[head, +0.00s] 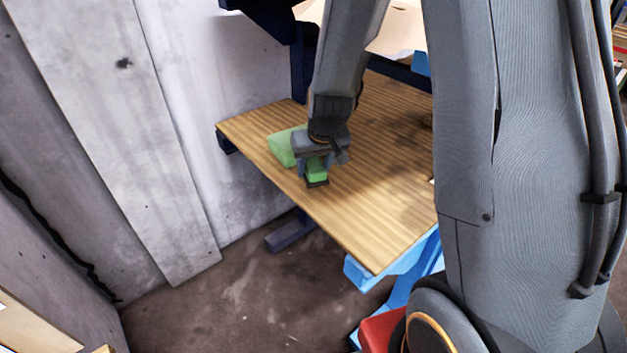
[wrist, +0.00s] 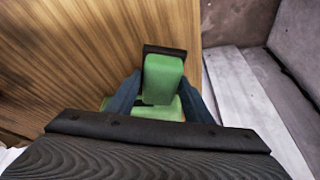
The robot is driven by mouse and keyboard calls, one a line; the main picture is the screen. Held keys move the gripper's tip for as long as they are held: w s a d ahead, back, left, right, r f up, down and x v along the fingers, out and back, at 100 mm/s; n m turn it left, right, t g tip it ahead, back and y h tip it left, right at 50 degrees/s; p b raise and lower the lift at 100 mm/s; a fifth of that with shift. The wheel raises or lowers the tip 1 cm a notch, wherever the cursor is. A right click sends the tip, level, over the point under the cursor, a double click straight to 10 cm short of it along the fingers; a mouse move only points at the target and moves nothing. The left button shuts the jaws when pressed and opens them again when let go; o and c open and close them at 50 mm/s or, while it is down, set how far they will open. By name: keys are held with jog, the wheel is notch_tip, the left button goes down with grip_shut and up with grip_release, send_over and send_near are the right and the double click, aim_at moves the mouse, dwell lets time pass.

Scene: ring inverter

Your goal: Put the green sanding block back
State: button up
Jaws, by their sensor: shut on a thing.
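The green sanding block (head: 317,170), with a dark base, is at my gripper (head: 315,164) over the left part of the wooden tabletop. In the wrist view the block (wrist: 162,78) shows between the dark fingers, its dark base edge at the top, and my gripper (wrist: 160,98) is shut on it. The base is at or just above the wood; I cannot tell whether it touches. A larger, paler green thing (head: 283,147) lies on the tabletop just left of and behind my gripper, partly hidden by it.
The wooden tabletop (head: 376,222) is bare in front of my gripper and to its right. A concrete wall (head: 205,75) stands beyond its left edge. Blue frame parts (head: 292,232) show under the table. A shelf (head: 398,28) overhangs the back, with my arm in front.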

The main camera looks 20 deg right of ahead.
jog(key=shift+f+b, duration=1.85)
jog(key=shift+f, duration=0.15)
jog(key=o, duration=1)
